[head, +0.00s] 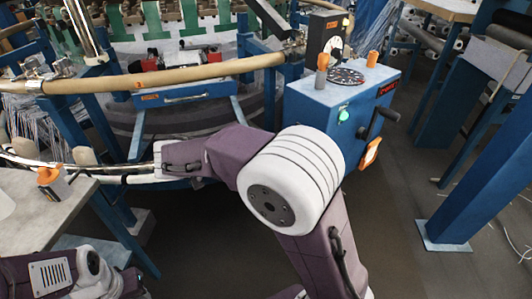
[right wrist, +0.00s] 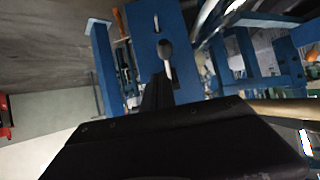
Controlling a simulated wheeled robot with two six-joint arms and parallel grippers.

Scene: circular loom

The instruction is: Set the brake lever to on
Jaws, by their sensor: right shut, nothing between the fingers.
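In the right wrist view a blue upright plate (right wrist: 141,38) stands ahead of my right gripper (right wrist: 158,92). A grey, round-ended lever-like part (right wrist: 166,50) shows on this plate, below a short pale slot. It looks like the brake lever, but I cannot read any on or off mark. The narrow black fingers of my right gripper are shut and empty, just below and left of the lever. I cannot tell whether they touch it. In the head view my right arm reaches left toward the loom and its fingers are not clear. My left gripper is out of view.
A blue control box (head: 325,110) with a black crank (head: 378,122), a green light and orange-topped parts stands right of the loom. A curved tan rail (head: 180,76) crosses in front. A grey table (head: 40,215) is at left.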

